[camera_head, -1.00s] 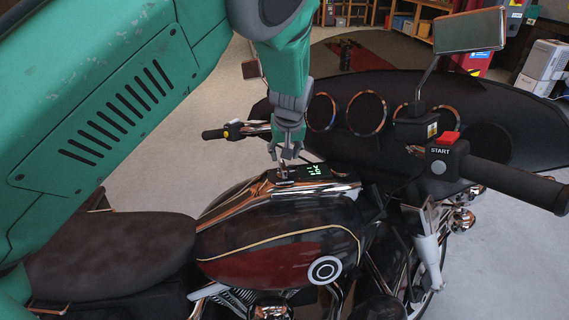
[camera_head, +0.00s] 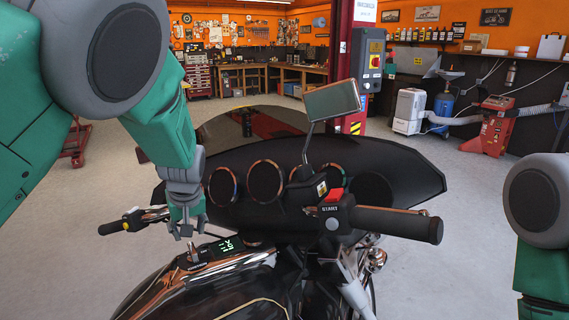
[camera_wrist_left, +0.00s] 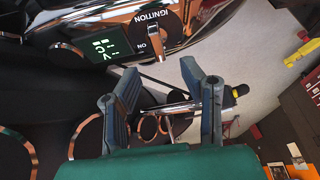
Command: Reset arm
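My left gripper (camera_head: 188,233) comes down from the left in the head view, just above the ignition switch (camera_head: 192,257) on the motorcycle's tank console. In the left wrist view, the fingers of this gripper (camera_wrist_left: 160,70) stand apart with nothing between them. The ignition knob (camera_wrist_left: 153,43), labelled IGNITION and ON, is beyond the fingertips and apart from them. A lit green display (camera_wrist_left: 100,45) sits beside it. Part of my right arm (camera_head: 540,230) shows at the right edge of the head view; its gripper is out of frame.
The motorcycle's handlebar grip (camera_head: 395,224), red START switch (camera_head: 334,195), mirror (camera_head: 333,99) and black fairing (camera_head: 400,170) stand close around my left gripper. A red post (camera_head: 358,60) and a red machine (camera_head: 493,127) are farther back. Grey floor (camera_head: 110,190) lies open at the left.

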